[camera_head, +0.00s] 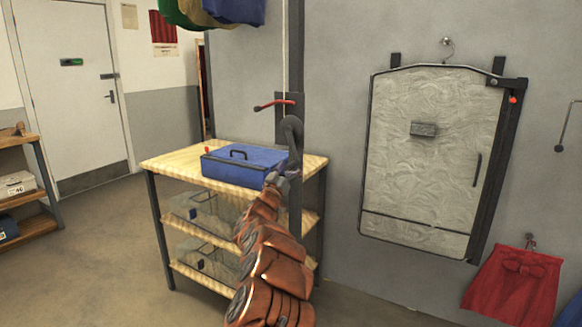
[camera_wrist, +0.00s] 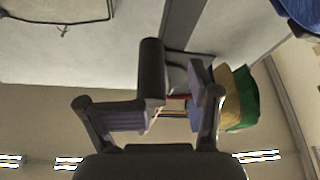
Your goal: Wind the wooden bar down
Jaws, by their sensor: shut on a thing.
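My gripper (camera_head: 284,178) is at the wall beside the blue case, at the lower end of a dark crank (camera_head: 291,132). In the wrist view my gripper (camera_wrist: 165,110) has its fingers on either side of the dark crank handle (camera_wrist: 151,72) and is shut on it. The crank hangs from a dark plate (camera_head: 283,116) on the grey wall. Green, yellow and blue clothes (camera_head: 232,8) hang at the top edge of the head view; they also show in the wrist view (camera_wrist: 238,98). I cannot clearly make out the wooden bar.
A red-tipped lever (camera_head: 275,104) sticks out near the plate. A blue case (camera_head: 240,166) lies on a wooden shelf unit (camera_head: 167,163) with clear bins below. A grey cabinet (camera_head: 430,160) and a red skirt (camera_head: 512,286) are at right.

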